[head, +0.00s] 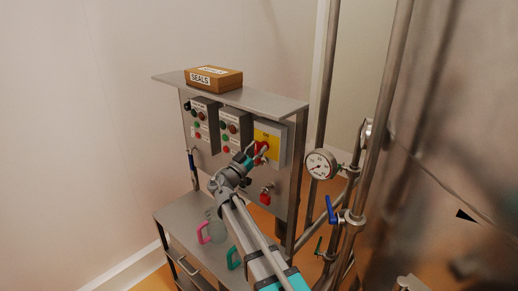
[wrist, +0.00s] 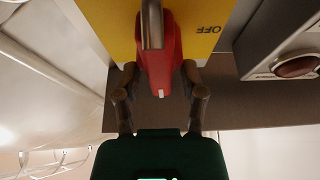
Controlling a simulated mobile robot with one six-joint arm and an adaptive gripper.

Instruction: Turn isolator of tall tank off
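The isolator is a grey box with a yellow plate (head: 266,134) and a red handle (head: 262,149) at the right of the control panel. In the wrist view, the red handle (wrist: 158,62) lies across the yellow plate (wrist: 200,22), which reads OFF upside down to the right of the handle. My gripper (head: 247,160) is at the isolator's front. My gripper and arm cover part of the isolator in the head view.
Button boxes (head: 204,125) sit left of the isolator. A box marked SEALS (head: 213,79) lies on the panel's top shelf. A red item (head: 265,196) is lower on the panel. A gauge (head: 320,165) and pipes stand right. Jugs with pink (head: 203,232) and green handles stand on the bench.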

